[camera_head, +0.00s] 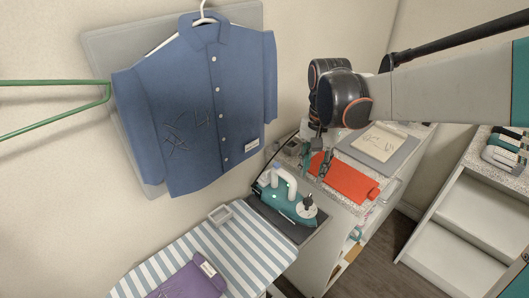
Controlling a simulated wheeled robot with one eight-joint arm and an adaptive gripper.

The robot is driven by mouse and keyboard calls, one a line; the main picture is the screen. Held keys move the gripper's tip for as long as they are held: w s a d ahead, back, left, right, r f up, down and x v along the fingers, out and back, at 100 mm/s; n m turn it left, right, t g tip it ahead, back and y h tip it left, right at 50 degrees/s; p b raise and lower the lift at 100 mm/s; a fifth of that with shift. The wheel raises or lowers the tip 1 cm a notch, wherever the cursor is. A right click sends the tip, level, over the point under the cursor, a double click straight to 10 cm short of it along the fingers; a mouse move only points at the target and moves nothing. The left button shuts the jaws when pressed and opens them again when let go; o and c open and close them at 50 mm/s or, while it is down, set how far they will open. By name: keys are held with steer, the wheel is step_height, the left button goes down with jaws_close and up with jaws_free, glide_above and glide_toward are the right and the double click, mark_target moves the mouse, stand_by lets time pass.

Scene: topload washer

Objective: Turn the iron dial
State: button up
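The teal iron (284,203) with a white arched handle rests on a dark stand at the end of the ironing board. A small dark knob (308,201), which looks like the dial, sits on a pale round part at the iron's right end. Its setting is too small to read. My gripper (314,171) hangs pointing down over the counter, behind and slightly above the iron in the picture. Its two fingers look spread with nothing between them. It appears apart from the knob.
A blue shirt (203,100) hangs on the wall. Open shelves (470,222) stand right.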

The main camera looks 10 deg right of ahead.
mark_target(309, 197)
step_height(309, 197, down, 11)
steer(key=b, duration=0.3)
steer(key=shift+r, duration=0.15)
steer(key=shift+c, duration=0.3)
jaws_close()
